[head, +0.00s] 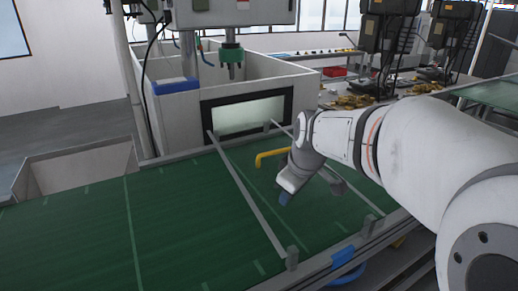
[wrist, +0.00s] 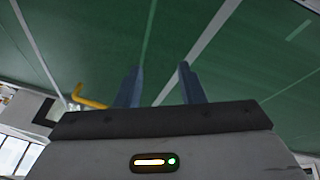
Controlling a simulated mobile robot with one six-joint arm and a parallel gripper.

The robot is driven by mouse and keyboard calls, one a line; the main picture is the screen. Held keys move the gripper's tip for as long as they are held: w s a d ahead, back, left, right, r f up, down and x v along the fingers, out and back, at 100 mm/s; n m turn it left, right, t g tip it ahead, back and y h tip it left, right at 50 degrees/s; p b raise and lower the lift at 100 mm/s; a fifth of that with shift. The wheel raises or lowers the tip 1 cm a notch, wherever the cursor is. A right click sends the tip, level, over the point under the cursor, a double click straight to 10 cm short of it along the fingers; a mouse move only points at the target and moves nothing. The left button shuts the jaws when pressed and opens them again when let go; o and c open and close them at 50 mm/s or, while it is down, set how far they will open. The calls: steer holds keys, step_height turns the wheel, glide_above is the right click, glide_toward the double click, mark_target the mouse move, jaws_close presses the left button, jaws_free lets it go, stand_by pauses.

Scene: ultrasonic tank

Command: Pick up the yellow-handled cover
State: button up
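A yellow handle (head: 268,156) stands up at the green conveyor, just left of my gripper in the head view. It also shows in the wrist view (wrist: 88,101), at the left beside one finger. The cover it belongs to is not clearly visible; my arm and gripper may hide part of it. My gripper (head: 285,198) hangs over the green belt, in front of and to the right of the handle. The gripper is open and apart from the handle.
The green conveyor belt (head: 90,230) has metal guide rails (head: 247,195) along it. A white walled tank with a dark-framed opening (head: 248,115) stands behind. A blue part (head: 343,256) sits at the belt's front edge. The belt's left part is clear.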

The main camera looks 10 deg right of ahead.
steer(key=w+r+n+t, duration=0.1)
steer(key=w+n, duration=0.5)
steer(key=w, duration=0.7)
steer(key=n+t+y+p, duration=0.1)
steer(key=n, duration=0.5)
glide_toward(274, 152)
step_height(274, 152, down, 3)
steer(key=a, duration=0.1)
steer(key=shift+w+a+f+n+p, duration=0.1)
steer(key=shift+w+n+p, duration=0.1)
steer(key=shift+w, duration=0.3)
steer(key=shift+w+a+f+n+p, duration=0.1)
steer(key=shift+w+n+p, duration=0.1)
steer(key=shift+w, duration=0.3)
steer(key=p+x, duration=0.1)
steer(key=x, duration=0.3)
steer(key=p+x, duration=0.1)
steer(key=x, duration=0.2)
steer(key=shift+w+d+r+p, duration=0.1)
steer(key=shift+d+p, duration=0.25)
steer(key=c, duration=0.7)
jaws_close()
